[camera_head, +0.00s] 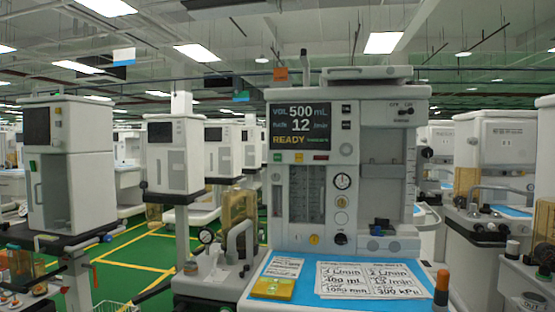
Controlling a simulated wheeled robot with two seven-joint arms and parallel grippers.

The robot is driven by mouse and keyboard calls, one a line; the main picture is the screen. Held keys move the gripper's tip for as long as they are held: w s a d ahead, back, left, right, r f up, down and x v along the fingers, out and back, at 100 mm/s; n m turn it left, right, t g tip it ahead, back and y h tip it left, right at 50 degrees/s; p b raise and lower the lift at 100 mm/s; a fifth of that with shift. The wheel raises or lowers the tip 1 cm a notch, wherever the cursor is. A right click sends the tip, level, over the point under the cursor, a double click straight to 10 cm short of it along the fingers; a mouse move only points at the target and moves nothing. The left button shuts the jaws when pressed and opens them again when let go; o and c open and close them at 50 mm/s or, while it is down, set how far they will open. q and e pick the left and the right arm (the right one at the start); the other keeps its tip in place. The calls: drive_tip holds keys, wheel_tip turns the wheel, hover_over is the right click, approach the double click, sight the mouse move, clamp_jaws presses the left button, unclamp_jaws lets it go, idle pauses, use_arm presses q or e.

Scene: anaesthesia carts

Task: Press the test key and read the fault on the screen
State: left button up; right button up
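The anaesthesia cart stands upright in front of me, its white housing (383,112) right of the middle. Its dark screen (303,126) is lit and shows VOL 500 mL, a rate of 12 /min and READY in yellow, with small unreadable text beside it. I see no fault message on it. Neither of my grippers is in view.
A blue work surface (262,293) with printed cards and a yellow pad (273,288) lies below the panel. An orange-capped bottle (441,288) stands at its right edge. Other carts (68,165) stand left and right. Green floor (130,262) with yellow lines is open at left.

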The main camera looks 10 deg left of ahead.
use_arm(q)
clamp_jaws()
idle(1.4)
